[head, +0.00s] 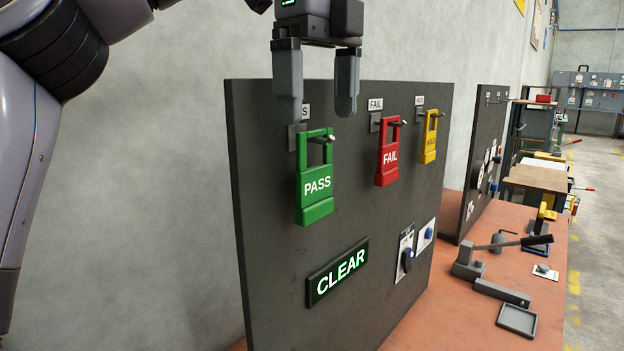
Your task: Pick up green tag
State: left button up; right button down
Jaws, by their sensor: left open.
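The green tag (314,188), marked PASS, hangs from a peg at the upper left of a dark upright board (260,250). My left gripper (317,112) is open, its two fingers pointing down. In the head view its fingertips lie just above the green tag's top loop, one to each side. Nothing is between the fingers, and I cannot tell the gap in depth to the tag. My right gripper is not in view.
A red FAIL tag (389,155) and a yellow tag (429,138) hang right of the green one. Below are a lit CLEAR sign (338,273) and a switch (406,257). A lever tool (470,264) and a tray (517,319) lie on the orange bench (420,318).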

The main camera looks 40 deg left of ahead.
aim_at(316, 130)
pick_arm(q)
jog(key=shift+a, duration=0.1)
jog(key=shift+s+f, duration=0.15)
jog(key=shift+f, duration=0.7)
jog(key=shift+a+f, duration=0.15)
jog(key=shift+f, duration=2.4)
jog(key=c, duration=1.1)
jog(key=shift+r, duration=0.1)
jog(key=shift+r, duration=0.7)
jog(key=d+b, duration=0.1)
jog(key=d, duration=0.5)
jog(key=s+d, duration=0.1)
jog(key=d, duration=0.5)
jog(key=d+b, duration=0.1)
jog(key=d, duration=0.5)
jog(key=shift+s+b, duration=0.25)
jog(key=shift+b, duration=0.05)
